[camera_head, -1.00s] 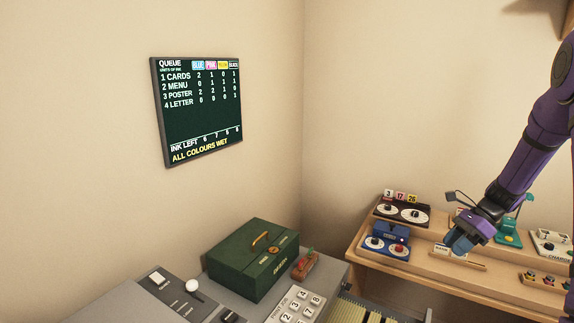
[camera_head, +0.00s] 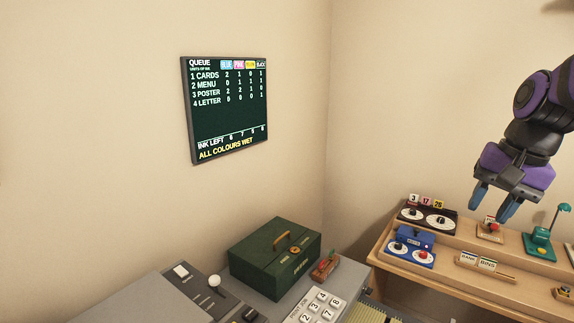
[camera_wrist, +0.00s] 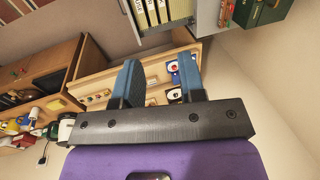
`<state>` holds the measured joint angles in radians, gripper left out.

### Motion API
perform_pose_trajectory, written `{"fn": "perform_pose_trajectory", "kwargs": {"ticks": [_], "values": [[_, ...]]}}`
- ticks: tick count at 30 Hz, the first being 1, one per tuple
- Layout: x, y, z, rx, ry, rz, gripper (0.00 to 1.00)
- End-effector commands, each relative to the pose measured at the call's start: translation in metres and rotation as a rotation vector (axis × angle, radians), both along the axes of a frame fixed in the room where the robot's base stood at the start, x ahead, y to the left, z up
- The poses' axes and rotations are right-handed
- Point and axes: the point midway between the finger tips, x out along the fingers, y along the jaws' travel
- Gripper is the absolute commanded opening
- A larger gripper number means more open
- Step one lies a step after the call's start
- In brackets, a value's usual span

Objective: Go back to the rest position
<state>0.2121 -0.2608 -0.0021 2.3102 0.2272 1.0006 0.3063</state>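My gripper (camera_head: 493,203) hangs at the right of the head view, in the air above the wooden shelf unit, with its blue fingertips pointing down. The fingers are spread apart with nothing between them. In the wrist view my gripper (camera_wrist: 160,80) also shows two blue fingers well apart and empty, with the shelf unit (camera_wrist: 100,77) beyond them.
A wooden shelf unit (camera_head: 410,268) carries dial boxes, a blue device (camera_head: 412,245) and a teal device (camera_head: 540,243). A green box (camera_head: 275,260) and a keypad (camera_head: 315,305) sit on the grey desk. A queue board (camera_head: 225,108) hangs on the wall.

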Motion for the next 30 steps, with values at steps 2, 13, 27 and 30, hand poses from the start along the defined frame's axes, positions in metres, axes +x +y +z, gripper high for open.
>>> {"fn": "perform_pose_trajectory", "kwargs": {"ticks": [2, 13, 27, 30], "values": [[-0.019, 0.010, 0.010, -0.045, -0.056, 0.084, 0.37], [-0.097, 0.034, 0.030, -0.256, -0.278, 0.439, 0.37], [-0.125, 0.038, 0.031, -0.344, -0.362, 0.573, 0.37], [-0.125, 0.038, 0.031, -0.344, -0.362, 0.572, 0.37]]}}
